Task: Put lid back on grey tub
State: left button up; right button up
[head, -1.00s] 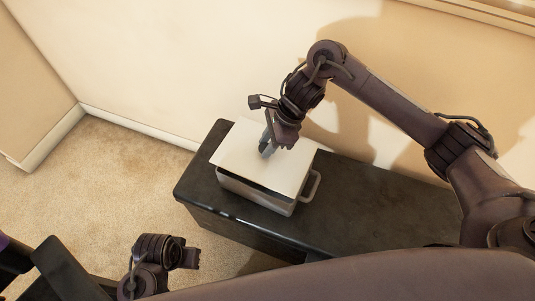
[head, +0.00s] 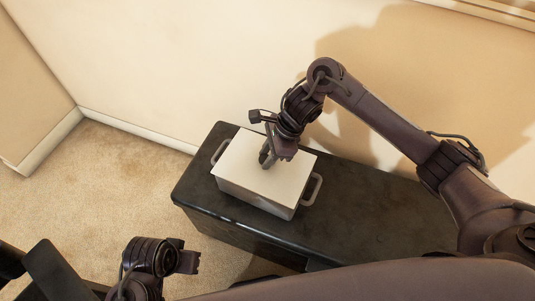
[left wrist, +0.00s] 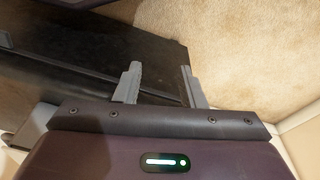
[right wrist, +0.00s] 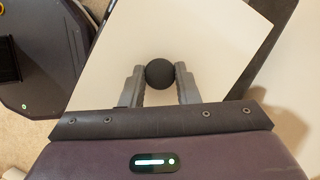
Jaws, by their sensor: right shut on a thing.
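The grey tub (head: 252,198) stands on the dark bench, with a handle showing at each end. The flat white lid (head: 240,162) lies over the top of the tub, roughly in line with its rim; I cannot tell if it is fully seated. My right gripper (head: 267,162) is above the lid. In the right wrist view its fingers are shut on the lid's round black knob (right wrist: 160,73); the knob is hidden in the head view. My left gripper (left wrist: 159,72) is open and empty, low at the left, away from the tub.
The dark bench (head: 360,205) stands along the cream wall (head: 200,70), with a bare top to the right of the tub. Beige carpet (head: 120,180) lies open to the left of the bench.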

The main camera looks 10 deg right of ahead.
jog(key=shift+f+b, duration=0.25)
jog(key=shift+b, duration=0.05)
jog(key=o, duration=1)
jog(key=shift+c, duration=0.2)
pick_arm(q)
jog(key=shift+w+d+f, duration=0.15)
jog(key=shift+w+d, duration=0.05)
jog(key=shift+d, duration=0.25)
pick_arm(e)
jog(key=shift+r, duration=0.1)
jog(key=shift+r+p, duration=0.2)
jog(key=shift+p, duration=0.15)
jog(key=shift+p+v, duration=0.85)
jog(key=shift+v, duration=0.2)
pick_arm(q)
jog(key=a+f+p, duration=0.2)
jog(key=a+f, duration=0.1)
jog(key=f, duration=0.6)
jog(key=shift+s+f+n+y+p, duration=0.15)
jog(key=shift+f+n+y+p, duration=0.15)
jog(key=shift+f+n+p, duration=0.1)
pick_arm(e)
jog(key=v, duration=1)
jog(key=shift+r, duration=0.2)
